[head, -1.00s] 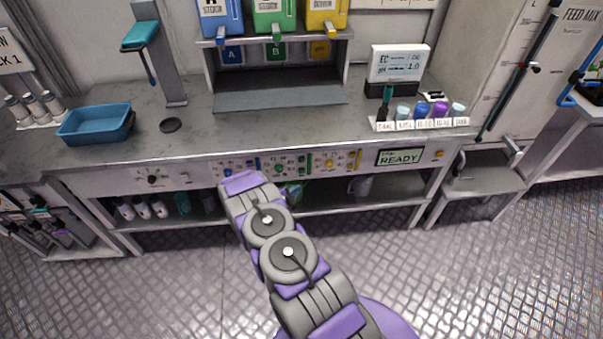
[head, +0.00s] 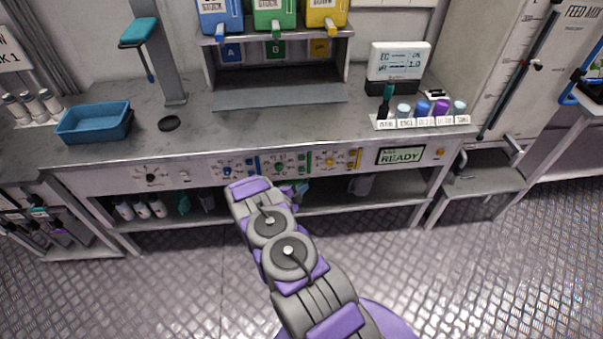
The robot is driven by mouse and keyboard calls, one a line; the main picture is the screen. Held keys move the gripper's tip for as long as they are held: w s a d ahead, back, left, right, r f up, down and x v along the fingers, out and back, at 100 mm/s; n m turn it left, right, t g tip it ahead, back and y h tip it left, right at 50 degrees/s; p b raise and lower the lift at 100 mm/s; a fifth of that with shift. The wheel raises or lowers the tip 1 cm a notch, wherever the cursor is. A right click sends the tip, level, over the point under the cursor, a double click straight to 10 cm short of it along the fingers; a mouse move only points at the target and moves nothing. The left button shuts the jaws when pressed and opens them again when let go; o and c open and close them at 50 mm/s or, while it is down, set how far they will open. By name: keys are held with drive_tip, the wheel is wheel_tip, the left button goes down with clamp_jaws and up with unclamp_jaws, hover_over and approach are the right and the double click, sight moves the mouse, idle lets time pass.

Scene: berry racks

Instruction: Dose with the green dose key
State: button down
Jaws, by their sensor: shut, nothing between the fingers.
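The green dose key (head: 279,168) is on the front control panel (head: 205,172), between a blue key (head: 227,172) and a yellow key (head: 329,162). Small buttons surround each key. The green stock tank (head: 272,14) sits above the dosing bay, over a green B label (head: 277,48). My arm reaches up from below, its bent elbow in front of the lower shelf, just below and left of the green key. The arm hides my gripper, so its fingers and any contact do not show. A small purple part shows right of the elbow; I cannot tell what it is.
A blue tray (head: 93,122) stands left on the bench. A meter (head: 397,62) reading about 1.0 and several capped vials in a labelled rack (head: 405,122) are on the right. The panel display (head: 400,155) says READY. Bottles stand on the shelf below. The bay floor (head: 280,95) is clear.

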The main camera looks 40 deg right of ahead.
drive_tip(key=shift+w+d+b, duration=0.45)
drive_tip(key=shift+w+d, duration=0.05)
drive_tip(key=shift+w, duration=0.25)
drive_tip(key=shift+w+d+b, duration=0.4)
drive_tip(key=shift+w+d, duration=0.05)
drive_tip(key=shift+w, duration=0.3)
drive_tip(key=shift+w+d+b, duration=0.45)
drive_tip(key=shift+w+d, duration=0.05)
drive_tip(key=shift+w, duration=0.25)
drive_tip(key=shift+w, duration=0.1)
idle(0.3)
drive_tip(key=shift+w+d, duration=0.2)
drive_tip(key=shift+w, duration=0.05)
drive_tip(key=shift+w+d+b, duration=0.2)
drive_tip(key=shift+w+b, duration=0.2)
drive_tip(key=shift+b, duration=0.2)
idle(0.6)
drive_tip(key=shift+s, duration=0.1)
drive_tip(key=shift+s+a+p, duration=0.45)
drive_tip(key=shift+s+p, duration=0.1)
drive_tip(key=shift+s, duration=0.15)
drive_tip(key=shift+s+a+p, duration=0.4)
drive_tip(key=shift+s+a, duration=0.05)
drive_tip(key=shift+s, duration=0.25)
drive_tip(key=shift+s+a+p, duration=0.4)
drive_tip(key=shift+s, duration=0.3)
drive_tip(key=shift+s+a+p, duration=0.4)
drive_tip(key=shift+s+a, duration=0.05)
drive_tip(key=shift+s, duration=0.25)
